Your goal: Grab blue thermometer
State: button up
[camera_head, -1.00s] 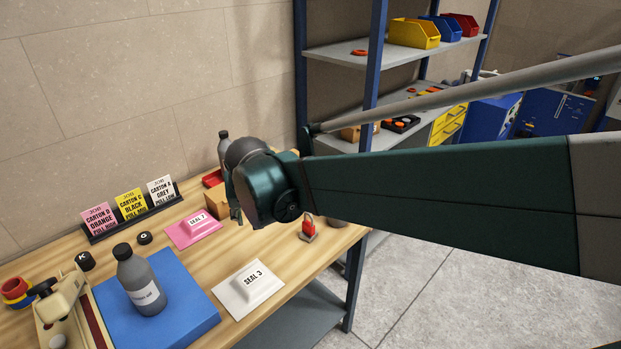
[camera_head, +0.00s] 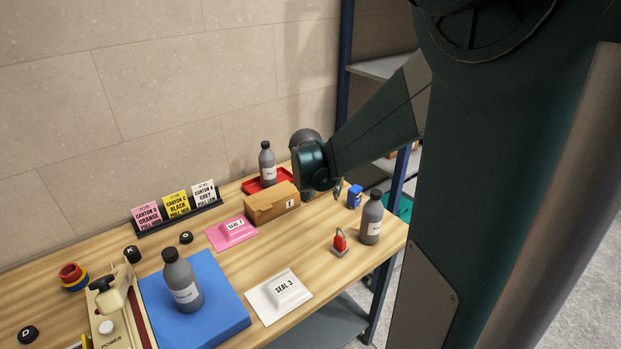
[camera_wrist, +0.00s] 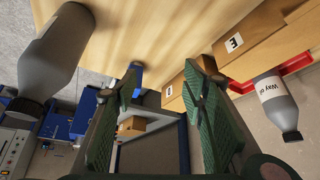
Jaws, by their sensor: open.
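A small blue upright object (camera_head: 354,197), which looks like the blue thermometer, stands near the right end of the wooden table. In the wrist view, a blue piece (camera_wrist: 137,74) shows partly hidden behind the left finger, close to its tip. My gripper (camera_head: 338,191) is just left of the blue object in the head view, and its fingers are small there. In the wrist view my gripper (camera_wrist: 160,78) has its two green fingers spread apart with nothing between them. I cannot tell whether the left finger touches the blue object.
A grey bottle (camera_head: 371,220) and a red item (camera_head: 339,241) stand in front of the blue object. A cardboard box (camera_head: 268,205) and a red tray (camera_head: 250,186) with a bottle (camera_head: 266,160) lie left. The table's right edge is close.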

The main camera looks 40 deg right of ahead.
aim_at(352, 191)
jog(key=d+f+m+p, duration=0.1)
jog(key=d, duration=0.3)
jog(key=d+f+m+g+p, duration=0.1)
jog(key=d, duration=0.3)
jog(key=d+f+m+g+h+p, duration=0.1)
jog(key=d+f, duration=0.1)
jog(key=d, duration=0.2)
jog(key=shift+w+d+f+m, duration=0.1)
jog(key=shift+w+d+m, duration=0.2)
jog(key=shift+d+m, duration=0.1)
jog(key=shift+f, duration=0.15)
jog(key=shift+x, duration=1.2)
jog(key=shift+f, duration=0.15)
jog(key=shift+x, duration=2.45)
jog(key=shift+w, duration=0.1)
jog(key=c, duration=1.2)
